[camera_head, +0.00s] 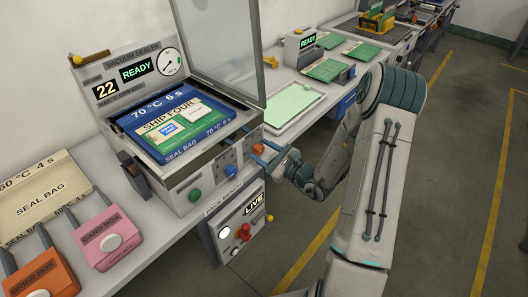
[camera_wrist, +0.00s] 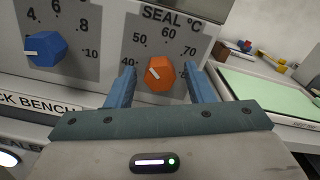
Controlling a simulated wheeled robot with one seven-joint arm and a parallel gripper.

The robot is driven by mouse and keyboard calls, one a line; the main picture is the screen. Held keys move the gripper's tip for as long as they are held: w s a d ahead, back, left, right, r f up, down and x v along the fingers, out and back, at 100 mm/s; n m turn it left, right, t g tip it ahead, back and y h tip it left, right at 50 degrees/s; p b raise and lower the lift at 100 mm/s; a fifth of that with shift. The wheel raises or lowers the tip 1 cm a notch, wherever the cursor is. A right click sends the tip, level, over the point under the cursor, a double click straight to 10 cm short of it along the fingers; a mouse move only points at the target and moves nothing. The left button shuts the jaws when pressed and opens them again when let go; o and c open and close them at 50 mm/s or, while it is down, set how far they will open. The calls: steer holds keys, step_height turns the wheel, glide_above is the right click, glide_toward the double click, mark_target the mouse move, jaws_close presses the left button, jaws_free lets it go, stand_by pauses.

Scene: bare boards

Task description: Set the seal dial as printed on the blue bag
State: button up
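The blue bag (camera_head: 172,105) lies in the open vacuum sealer (camera_head: 190,182), printed "70 °C 6 s" and "SHIP FOUR". The seal dial (camera_wrist: 160,76) is an orange six-sided knob under "SEAL °C" in the wrist view. Its white mark points up and left, between 40 and 50. It also shows in the head view (camera_head: 258,149) at the sealer's front right corner. My gripper (camera_wrist: 159,70) is open, one blue finger on each side of the dial, with gaps visible on both sides. The right finger partly covers the high end of the scale.
A blue knob (camera_wrist: 46,50) on a 4-to-10 scale sits left of the dial. A green button (camera_head: 194,195) is on the sealer front; a box marked LIVE (camera_head: 240,225) is below. A pale green tray (camera_head: 292,105) lies right. Pink (camera_head: 106,240) and orange (camera_head: 42,280) boxes stand left.

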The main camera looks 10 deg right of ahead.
steer(key=c, duration=0.9)
steer(key=shift+o, duration=0.2)
steer(key=shift+m, duration=0.4)
steer(key=m+p, duration=0.2)
steer(key=m, duration=0.1)
steer(key=shift+r+m, duration=0.1)
steer(key=shift+m, duration=0.3)
steer(key=m+p, duration=0.3)
steer(key=m, duration=0.2)
steer(key=shift+d+m+p, duration=0.1)
steer(key=shift+m+p, duration=0.2)
steer(key=shift+p, duration=0.05)
steer(key=m+p, duration=0.2)
steer(key=m, duration=0.2)
steer(key=shift+p, duration=0.4)
steer(key=m+p, duration=0.1)
steer(key=m, duration=0.1)
steer(key=m+p, duration=0.1)
steer(key=m, duration=0.2)
steer(key=shift+f+m+p, duration=0.2)
steer(key=shift+m+p, duration=0.1)
steer(key=shift+p, duration=0.05)
